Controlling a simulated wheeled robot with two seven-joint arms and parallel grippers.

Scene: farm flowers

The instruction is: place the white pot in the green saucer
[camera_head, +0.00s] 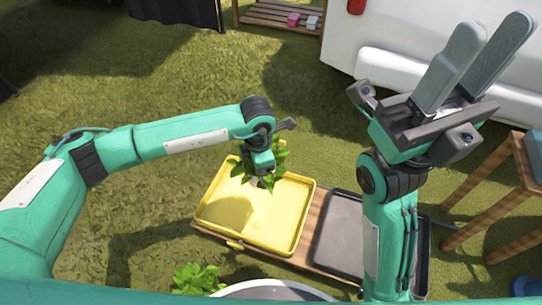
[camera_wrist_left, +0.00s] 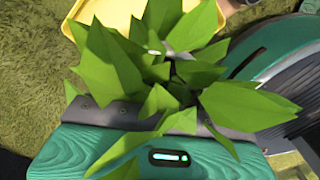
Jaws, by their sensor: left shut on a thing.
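My left gripper (camera_head: 262,178) is shut on a leafy plant (camera_head: 270,165) above the yellow tray. The plant's leaves (camera_wrist_left: 150,70) fill the middle of the left wrist view and hide the fingertips. Only small white patches show between the leaves; the pot itself is mostly hidden, and I cannot tell its tilt. My right gripper (camera_head: 493,28) is raised at the upper right, open and empty, its two grey fingers pointing up. I do not make out a green saucer in either view.
The yellow tray (camera_head: 215,205) and a dark grey tray (camera_head: 338,232) stand on a wooden board. Another leafy plant (camera_head: 195,278) is at the bottom left. A wooden table (camera_head: 505,165) stands at the right, near a blue round object (camera_head: 525,287). A white vehicle-like body (camera_head: 400,40) is behind.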

